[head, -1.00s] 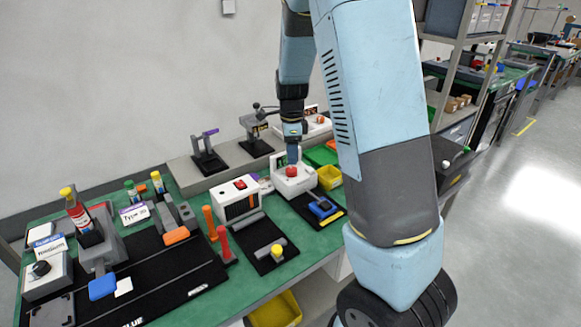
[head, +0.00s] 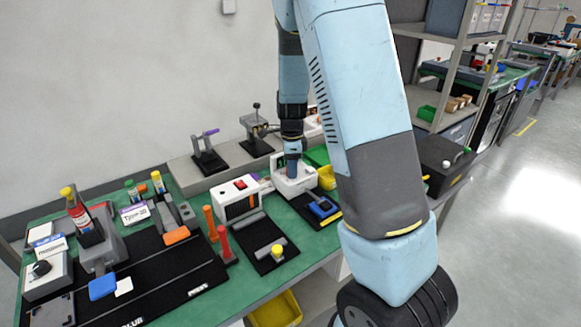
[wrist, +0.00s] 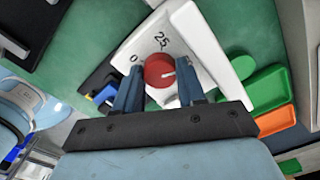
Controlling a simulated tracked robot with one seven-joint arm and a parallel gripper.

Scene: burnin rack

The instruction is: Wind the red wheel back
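The red wheel (wrist: 159,70) is a round knob with a white pointer mark on a white box (wrist: 190,35). In the wrist view the digits 0 and 25 are printed beside it, and the mark points to the right of the picture. My gripper (wrist: 161,76) is over the wheel with its two blue fingers apart, one on each side of it. I cannot tell whether the fingers touch the wheel. In the head view my gripper (head: 292,166) points down at the white box (head: 310,183) and hides the wheel.
A white unit with a red switch (head: 238,198) stands left of the box. A black pad with a blue block (head: 322,208) lies in front. A yellow bin (head: 327,177) and green tray (wrist: 262,90) are close beside it. A grey ledge with clamps (head: 208,152) runs behind.

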